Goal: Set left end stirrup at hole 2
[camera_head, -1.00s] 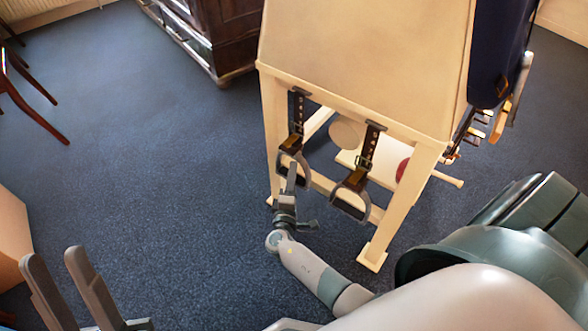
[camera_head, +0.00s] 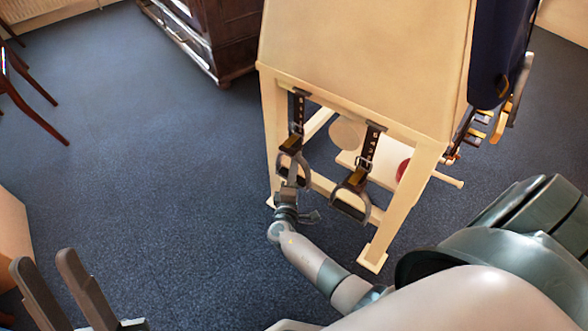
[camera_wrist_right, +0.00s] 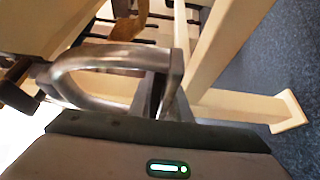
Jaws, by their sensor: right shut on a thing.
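The left end stirrup (camera_head: 305,172) hangs from a dark strap with numbered holes (camera_head: 298,108) on the cream stand. My right gripper (camera_head: 287,188) is shut on this stirrup at its lower left side. In the right wrist view the stirrup's curved grey metal bow (camera_wrist_right: 85,62) runs up to my fingers (camera_wrist_right: 160,98). Which hole the buckle (camera_head: 296,130) sits at is too small to tell. A second stirrup (camera_head: 350,203) hangs freely from the right strap (camera_head: 369,140). My left gripper (camera_head: 43,258) is open and empty at the lower left.
The cream stand's legs (camera_head: 400,215) flank the stirrups, with a crossbar behind them. A round pale thing and a red disc (camera_head: 403,170) show beneath the stand. A dark wooden cabinet (camera_head: 205,40) stands behind.

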